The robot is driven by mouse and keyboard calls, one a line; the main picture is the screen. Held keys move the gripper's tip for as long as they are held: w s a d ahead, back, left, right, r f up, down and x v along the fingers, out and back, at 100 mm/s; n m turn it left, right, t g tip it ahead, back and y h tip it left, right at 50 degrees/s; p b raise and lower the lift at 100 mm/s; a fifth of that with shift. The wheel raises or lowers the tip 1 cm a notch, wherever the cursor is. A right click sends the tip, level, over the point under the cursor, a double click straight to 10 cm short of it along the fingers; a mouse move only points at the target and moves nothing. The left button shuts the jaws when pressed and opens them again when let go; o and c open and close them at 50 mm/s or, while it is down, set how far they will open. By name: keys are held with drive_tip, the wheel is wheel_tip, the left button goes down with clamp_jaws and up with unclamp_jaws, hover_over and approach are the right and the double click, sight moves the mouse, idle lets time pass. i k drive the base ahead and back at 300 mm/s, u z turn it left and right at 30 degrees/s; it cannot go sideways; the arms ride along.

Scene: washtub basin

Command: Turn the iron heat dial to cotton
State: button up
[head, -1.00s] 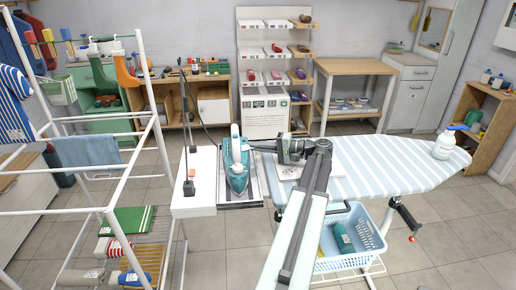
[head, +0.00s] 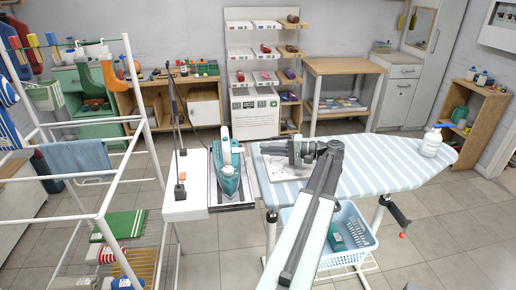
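The teal and white iron (head: 228,178) stands on a dark-edged metal rest at the end of the ironing board. Its heat dial is too small to make out, so I cannot read its setting. My gripper (head: 265,150) points left toward the iron, over the board's left end, with a visible gap to the iron's handle. It seems to hold nothing, but its fingers are too small and edge-on to tell whether they are open.
The striped ironing board (head: 385,165) bears a white bottle (head: 432,143) at its right. A white side shelf (head: 185,205) with a thin dark cord post is left of the iron. A blue basket (head: 350,235) sits below. A white drying rack (head: 100,215) fills the left.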

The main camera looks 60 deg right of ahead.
sight(228, 170)
drive_tip(key=z, duration=0.05)
drive_tip(key=k, duration=1)
drive_tip(key=u, duration=0.05)
